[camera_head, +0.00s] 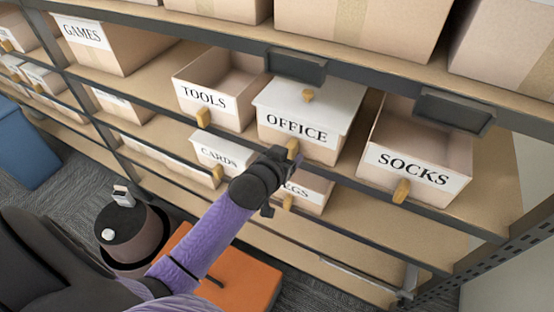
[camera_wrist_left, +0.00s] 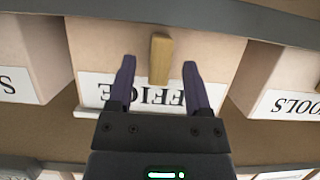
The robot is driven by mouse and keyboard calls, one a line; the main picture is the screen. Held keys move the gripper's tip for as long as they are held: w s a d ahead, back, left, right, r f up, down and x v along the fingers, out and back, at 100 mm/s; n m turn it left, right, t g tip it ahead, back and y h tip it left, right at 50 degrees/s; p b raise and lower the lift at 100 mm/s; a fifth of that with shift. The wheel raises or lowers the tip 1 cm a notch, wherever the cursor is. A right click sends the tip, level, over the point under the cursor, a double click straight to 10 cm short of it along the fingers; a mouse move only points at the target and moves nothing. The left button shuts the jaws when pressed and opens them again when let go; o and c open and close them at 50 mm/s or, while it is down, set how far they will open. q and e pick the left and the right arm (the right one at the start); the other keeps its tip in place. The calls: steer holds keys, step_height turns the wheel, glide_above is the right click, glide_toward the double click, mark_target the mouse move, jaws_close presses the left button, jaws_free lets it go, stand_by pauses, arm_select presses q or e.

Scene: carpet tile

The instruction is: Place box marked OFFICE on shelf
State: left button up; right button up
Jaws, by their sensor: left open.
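The box marked OFFICE (camera_head: 310,128) has a white top with a small wooden knob. It sits on the shelf (camera_head: 345,185) between the TOOLS and SOCKS boxes. A wooden handle (camera_head: 293,146) sticks out from its front. My left gripper (camera_head: 284,156) is at the front of this box. In the left wrist view, where the lettering is upside down, its open fingers (camera_wrist_left: 158,66) stand on either side of the handle (camera_wrist_left: 160,56) with gaps. They cover part of the OFFICE label (camera_wrist_left: 150,92). My right gripper is out of view.
An open TOOLS box (camera_head: 208,101) stands left, an open SOCKS box (camera_head: 418,168) right. CARDS (camera_head: 217,155) and a partly hidden box stand below. A dark shelf beam (camera_head: 365,84) runs above. An orange flat-topped object (camera_head: 235,275) lies below my arm; a blue bin (camera_head: 22,145) stands far left.

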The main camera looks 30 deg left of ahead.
arm_select(q)
steer(key=a+p+v, duration=0.1)
steer(key=p+v, duration=0.1)
steer(key=v, duration=0.8)
steer(key=s+d+f+m+g, duration=0.1)
steer(key=s+f+g, duration=0.25)
steer(key=f, duration=0.55)
steer(key=s+d+f+g, duration=0.15)
steer(key=s+f, duration=0.25)
steer(key=f, duration=0.5)
steer(key=s+f+g, duration=0.2)
steer(key=s+f, duration=0.3)
steer(key=s, duration=0.3)
steer(key=s+d+f+m+g, duration=0.1)
steer(key=s+f+g, duration=0.2)
steer(key=s+f, duration=0.2)
steer(key=s+f+m+g, duration=0.1)
steer(key=s+f, duration=0.4)
steer(key=s, duration=0.5)
steer(key=shift+s+d+g+h, duration=0.2)
steer(key=shift+s+g+h, duration=0.1)
steer(key=shift+g, duration=0.5)
